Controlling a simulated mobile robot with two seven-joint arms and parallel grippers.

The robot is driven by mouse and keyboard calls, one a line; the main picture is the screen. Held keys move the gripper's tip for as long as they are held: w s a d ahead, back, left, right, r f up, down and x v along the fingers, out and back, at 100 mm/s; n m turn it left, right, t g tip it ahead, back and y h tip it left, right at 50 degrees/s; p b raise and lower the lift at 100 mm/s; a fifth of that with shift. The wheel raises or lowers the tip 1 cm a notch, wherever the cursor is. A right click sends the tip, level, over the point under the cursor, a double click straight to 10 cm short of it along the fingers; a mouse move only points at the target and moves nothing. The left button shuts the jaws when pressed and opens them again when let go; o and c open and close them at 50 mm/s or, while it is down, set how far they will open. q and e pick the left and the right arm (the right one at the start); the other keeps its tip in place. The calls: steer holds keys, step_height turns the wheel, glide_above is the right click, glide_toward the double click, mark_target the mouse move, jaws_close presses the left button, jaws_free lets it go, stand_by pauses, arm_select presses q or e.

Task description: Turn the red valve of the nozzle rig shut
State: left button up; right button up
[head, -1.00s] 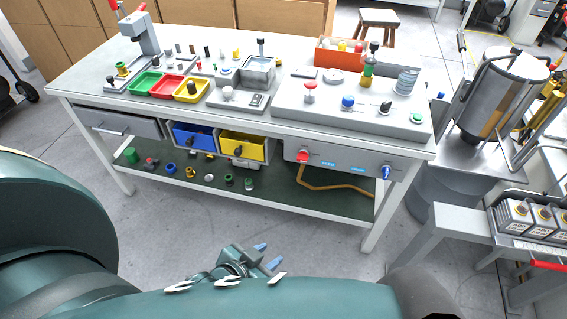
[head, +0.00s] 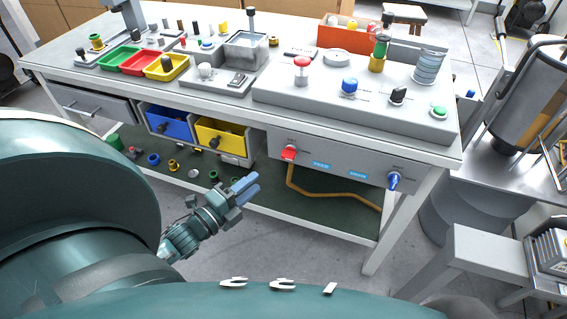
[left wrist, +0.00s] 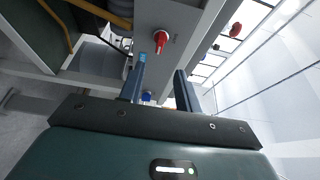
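The red valve (head: 289,153) is a small red handle on the front panel (head: 335,160) under the bench top. A blue valve (head: 394,181) is on the same panel, further right. My left gripper (head: 250,187) is in front of the bench, below and left of the red valve and apart from it. Its two fingers are spread with nothing between them. In the left wrist view, the red valve (left wrist: 158,38) shows beyond the open fingers (left wrist: 158,82), near the left finger's tip. My right gripper is not in view.
A hose (head: 325,198) hangs below the panel over the lower shelf. Blue (head: 168,124) and yellow (head: 222,140) drawers are left of the valve. A red mushroom button (head: 302,68) stands on the console above. Open floor lies in front of the bench.

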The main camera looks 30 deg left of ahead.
mark_target(285, 158)
arm_select(q)
steer(key=w, duration=0.4)
steer(key=w+d, duration=0.1)
steer(key=w, duration=0.3)
steer(key=w+d+b, duration=0.1)
steer(key=w, duration=0.3)
steer(key=shift+c, duration=0.4)
jaws_close()
